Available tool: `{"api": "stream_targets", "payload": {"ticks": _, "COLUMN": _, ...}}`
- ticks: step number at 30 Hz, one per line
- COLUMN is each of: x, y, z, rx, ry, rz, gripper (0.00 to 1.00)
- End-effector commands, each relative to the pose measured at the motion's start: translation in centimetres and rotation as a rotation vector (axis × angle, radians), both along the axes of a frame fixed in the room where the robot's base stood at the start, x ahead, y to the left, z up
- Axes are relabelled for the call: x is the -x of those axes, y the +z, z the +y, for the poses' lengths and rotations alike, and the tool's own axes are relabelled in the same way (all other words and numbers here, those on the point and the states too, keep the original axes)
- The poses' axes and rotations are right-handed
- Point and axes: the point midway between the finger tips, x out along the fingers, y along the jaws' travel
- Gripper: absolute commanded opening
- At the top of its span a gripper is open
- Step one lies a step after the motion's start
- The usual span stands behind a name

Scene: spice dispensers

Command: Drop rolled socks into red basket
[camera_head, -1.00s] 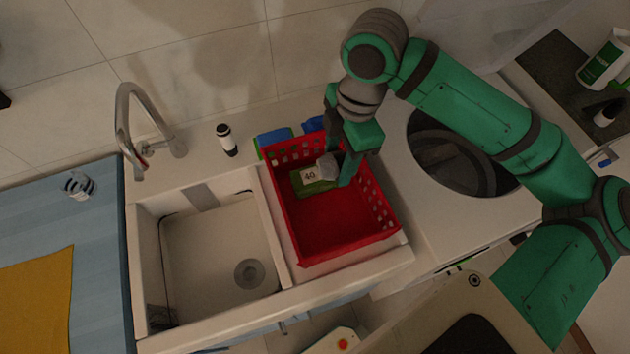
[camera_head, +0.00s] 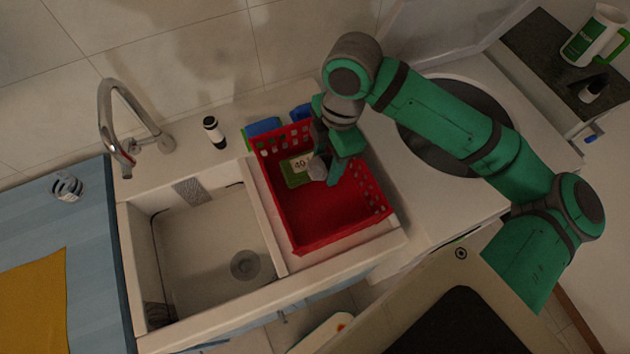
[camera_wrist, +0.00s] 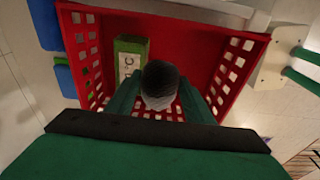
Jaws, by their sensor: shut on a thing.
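The red basket (camera_head: 335,222) stands on the ledge right of the sink; its perforated walls also show in the wrist view (camera_wrist: 200,55). My gripper (camera_head: 329,173) reaches down into it. In the wrist view my gripper (camera_wrist: 160,100) is shut on a rolled pair of socks (camera_wrist: 158,80), dark on top and pale grey below. The held socks show as a grey lump in the head view (camera_head: 317,168), near the green box. Another rolled pair, striped dark and white (camera_head: 68,187), lies on the blue surface at the far left.
A green box labelled 40 (camera_head: 297,178) lies inside the basket. Blue items (camera_head: 263,127) stand behind it, and a black-and-white bottle (camera_head: 214,131) is at its back left. The sink (camera_head: 205,240) and tap (camera_head: 112,120) are left. The basket's front floor is clear.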

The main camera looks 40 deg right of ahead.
Motion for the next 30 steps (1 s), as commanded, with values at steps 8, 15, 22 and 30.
{"api": "stream_targets", "payload": {"ticks": 8, "x": 0.0, "y": 0.0, "z": 0.0, "rx": 0.000, "ry": 0.000, "rz": 0.000, "gripper": 0.69}}
{"api": "stream_targets", "payload": {"ticks": 15, "x": 0.0, "y": 0.5, "z": -0.1, "rx": 0.002, "ry": 0.000, "rz": 0.000, "gripper": 0.69}}
{"api": "stream_targets", "payload": {"ticks": 22, "x": 0.1, "y": 4.0, "z": -0.6, "rx": 0.005, "ry": -0.001, "rz": -0.002, "gripper": 0.69}}
{"api": "stream_targets", "payload": {"ticks": 30, "x": 0.2, "y": 8.7, "z": -1.0, "rx": 0.001, "ry": 0.001, "rz": -0.002, "gripper": 0.69}}
